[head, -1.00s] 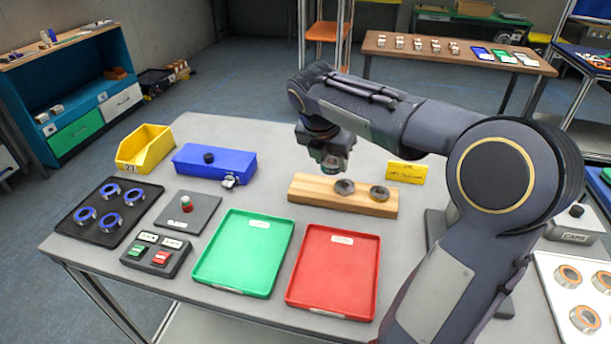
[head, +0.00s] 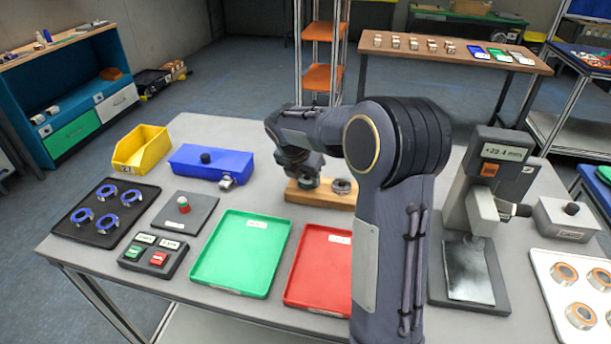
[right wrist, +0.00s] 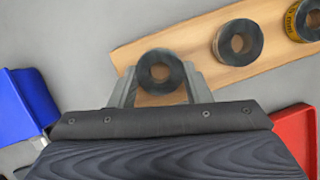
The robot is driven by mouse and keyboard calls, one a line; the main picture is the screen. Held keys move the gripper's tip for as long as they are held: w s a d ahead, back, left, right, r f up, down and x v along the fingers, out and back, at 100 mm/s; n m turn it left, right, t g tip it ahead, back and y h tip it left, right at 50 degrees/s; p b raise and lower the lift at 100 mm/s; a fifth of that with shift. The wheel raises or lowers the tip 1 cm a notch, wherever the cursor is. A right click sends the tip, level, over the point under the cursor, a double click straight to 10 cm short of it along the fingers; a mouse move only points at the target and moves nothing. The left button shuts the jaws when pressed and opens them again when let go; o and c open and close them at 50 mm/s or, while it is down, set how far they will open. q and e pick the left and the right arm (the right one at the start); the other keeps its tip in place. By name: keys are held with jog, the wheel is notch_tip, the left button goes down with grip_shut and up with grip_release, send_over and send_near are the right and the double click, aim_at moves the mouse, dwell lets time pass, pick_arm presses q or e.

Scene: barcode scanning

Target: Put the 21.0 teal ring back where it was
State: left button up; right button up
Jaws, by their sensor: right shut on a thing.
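My right gripper (head: 307,180) is at the left end of the wooden block (head: 318,201). In the right wrist view the gripper (right wrist: 160,78) is shut on a dark grey-teal ring (right wrist: 160,56), one finger on each side. The ring is over the block's end; whether it touches the wood I cannot tell. Two more dark rings stand on the block: a middle one (right wrist: 226,46), also in the head view (head: 341,186), and a far one with a yellow band (right wrist: 294,22), hidden in the head view by my arm. No size label is readable. My left gripper is out of view.
A green tray (head: 240,252) and a red tray (head: 318,272) lie in front of the block. A blue box (head: 212,163) and a yellow bin (head: 142,149) stand left. A measuring stand (head: 490,190) with a display is right of my arm.

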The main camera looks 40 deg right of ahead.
jog(key=shift+f, duration=0.2)
jog(key=o, duration=1.3)
jog(key=shift+c, duration=0.2)
jog(key=shift+r, duration=0.1)
jog(key=v, duration=1.2)
jog(key=shift+s+a+f+m+t+y+p, duration=0.15)
jog(key=shift+s+a+f+m+t+y, duration=0.85)
jog(key=shift+s+a+m, duration=2.45)
jog(key=shift+s+a+f+m+t+y+p, duration=0.2)
jog(key=shift+s+a+f+m+y, duration=1.7)
jog(key=shift+s+m, duration=2.9)
jog(key=shift+s+a+f+m+t+y+p, duration=0.1)
jog(key=shift+s+a+f+m+t+y, duration=0.75)
jog(key=shift+s+a+m, duration=2.75)
